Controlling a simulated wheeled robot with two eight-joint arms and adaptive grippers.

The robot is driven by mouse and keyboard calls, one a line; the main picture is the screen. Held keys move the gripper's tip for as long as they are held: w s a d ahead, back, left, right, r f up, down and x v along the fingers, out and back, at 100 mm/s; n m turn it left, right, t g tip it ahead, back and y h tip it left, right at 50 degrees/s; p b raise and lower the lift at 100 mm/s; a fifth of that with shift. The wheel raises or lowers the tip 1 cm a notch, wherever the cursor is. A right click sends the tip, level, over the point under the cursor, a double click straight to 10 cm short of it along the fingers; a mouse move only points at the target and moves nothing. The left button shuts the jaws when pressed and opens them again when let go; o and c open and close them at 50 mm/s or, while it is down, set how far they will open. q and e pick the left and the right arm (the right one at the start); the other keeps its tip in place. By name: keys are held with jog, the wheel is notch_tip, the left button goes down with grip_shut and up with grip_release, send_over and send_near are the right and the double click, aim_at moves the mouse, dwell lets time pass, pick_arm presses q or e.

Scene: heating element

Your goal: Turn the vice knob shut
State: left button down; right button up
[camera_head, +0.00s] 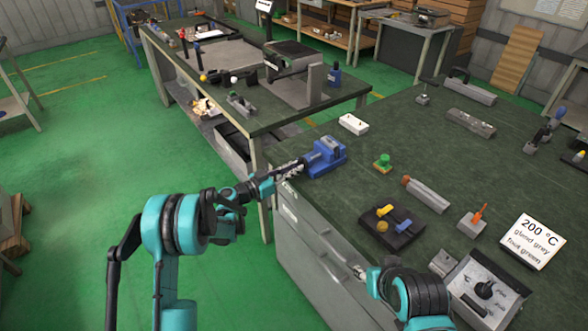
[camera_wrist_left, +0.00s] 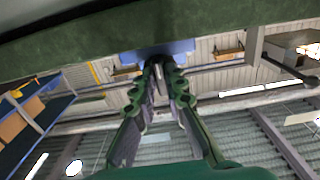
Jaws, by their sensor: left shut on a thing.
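The blue vice (camera_head: 328,153) sits at the near left corner of the green workbench. My left gripper (camera_head: 297,167) reaches it from the left, with its fingertips at the vice's near end. In the left wrist view the fingers of my left gripper (camera_wrist_left: 160,64) come together in front of the blue vice body (camera_wrist_left: 150,51). They are shut on the vice knob, which the fingers hide. My right gripper (camera_head: 360,273) is low at the bench's front edge, away from the vice; its fingers are too small to read.
A white box (camera_head: 353,124) lies behind the vice. Green floor is free at left.

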pick_arm(q)
jog(key=shift+f, duration=0.1)
dwell(0.3)
jog(key=c, duration=1.6)
grip_release()
jog(key=shift+o, duration=0.2)
jog(key=v, duration=1.2)
